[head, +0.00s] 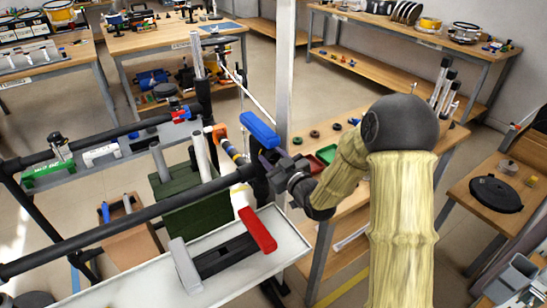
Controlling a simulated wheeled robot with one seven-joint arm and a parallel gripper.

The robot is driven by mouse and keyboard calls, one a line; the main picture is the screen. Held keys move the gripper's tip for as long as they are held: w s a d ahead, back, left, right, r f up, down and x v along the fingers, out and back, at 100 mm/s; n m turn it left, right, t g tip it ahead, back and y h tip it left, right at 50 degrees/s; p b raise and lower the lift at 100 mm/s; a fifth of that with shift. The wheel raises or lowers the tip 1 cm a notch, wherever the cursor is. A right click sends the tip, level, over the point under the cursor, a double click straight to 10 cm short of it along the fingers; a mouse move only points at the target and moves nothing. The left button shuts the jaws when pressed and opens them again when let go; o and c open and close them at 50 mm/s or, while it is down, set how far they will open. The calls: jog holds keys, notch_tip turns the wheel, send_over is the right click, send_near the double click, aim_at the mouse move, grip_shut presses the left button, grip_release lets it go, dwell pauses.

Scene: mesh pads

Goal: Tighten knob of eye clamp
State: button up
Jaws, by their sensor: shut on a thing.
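My gripper (272,164) is in the middle of the head view, at the end of my arm that reaches in from the right. Its jaws are shut at a small dark part that I take to be the knob of the eye clamp (260,185). The clamp is a dark piece near the right end of a long black horizontal bar (130,222). The jaws and the dark parts behind them overlap, so the knob's shape and how far it is turned are hidden.
A blue block (259,131) is just above my gripper, and a red handle (258,230) is below it. A pale tray (290,248) lies beneath. A grey post (285,70) rises behind. A wooden bench (325,128) with small red and green trays is behind my arm.

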jog(key=shift+m, duration=0.4)
jog(key=m, duration=0.9)
jog(key=shift+m+p, duration=0.4)
jog(key=o, duration=1)
jog(key=shift+s+d, duration=0.1)
jog(key=shift+d, duration=0.05)
